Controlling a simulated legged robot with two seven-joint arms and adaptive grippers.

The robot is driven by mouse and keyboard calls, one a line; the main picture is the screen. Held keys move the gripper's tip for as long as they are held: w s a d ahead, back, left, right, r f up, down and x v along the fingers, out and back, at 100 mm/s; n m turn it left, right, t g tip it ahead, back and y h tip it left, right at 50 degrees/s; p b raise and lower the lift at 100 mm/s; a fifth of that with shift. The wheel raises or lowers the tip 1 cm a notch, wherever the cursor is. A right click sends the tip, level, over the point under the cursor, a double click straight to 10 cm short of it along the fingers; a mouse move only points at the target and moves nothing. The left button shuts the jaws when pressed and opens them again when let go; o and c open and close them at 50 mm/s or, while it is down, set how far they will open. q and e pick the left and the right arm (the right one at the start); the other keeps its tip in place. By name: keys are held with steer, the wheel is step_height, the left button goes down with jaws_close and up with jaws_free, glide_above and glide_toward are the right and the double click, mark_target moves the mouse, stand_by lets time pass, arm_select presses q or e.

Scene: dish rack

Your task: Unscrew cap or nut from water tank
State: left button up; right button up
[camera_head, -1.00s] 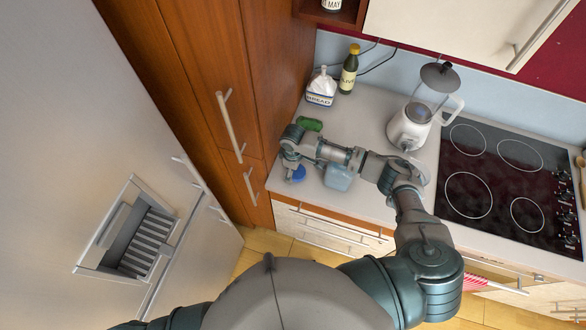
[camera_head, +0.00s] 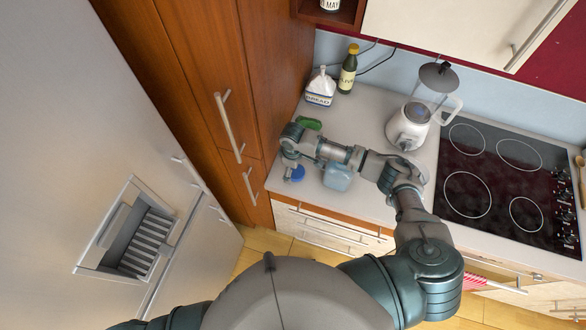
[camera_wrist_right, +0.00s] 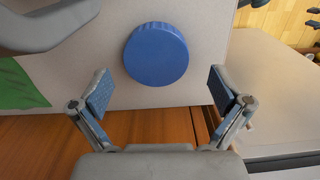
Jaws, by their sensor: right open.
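A blue round cap (camera_head: 297,173) appears to lie on the counter near its front edge, left of a pale blue translucent water tank (camera_head: 337,176) and apart from it. The right forearm hides part of the tank. My right gripper (camera_head: 289,161) is above the counter beside the cap. In the right wrist view, the cap (camera_wrist_right: 156,53) shows whole, just beyond the open fingertips of my right gripper (camera_wrist_right: 160,90) and roughly centred between them. Nothing is held in it. The tank cannot be made out in the wrist view. My left gripper is not in view.
A green object (camera_head: 309,123) lies behind the right gripper. A bread bag (camera_head: 320,88), a dark bottle (camera_head: 348,70) and a blender (camera_head: 410,125) stand farther back. The cooktop (camera_head: 500,180) is at right. A tall wooden cabinet (camera_head: 270,90) borders the counter at left.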

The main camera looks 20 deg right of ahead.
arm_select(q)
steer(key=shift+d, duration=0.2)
arm_select(e)
step_height(320, 180, up, 11)
steer(key=shift+w, duration=0.15)
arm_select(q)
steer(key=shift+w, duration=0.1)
arm_select(e)
steer(key=shift+d, duration=0.2)
steer(key=c, duration=1.5)
jaws_close()
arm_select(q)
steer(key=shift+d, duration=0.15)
arm_select(e)
steer(key=shift+a, duration=0.15)
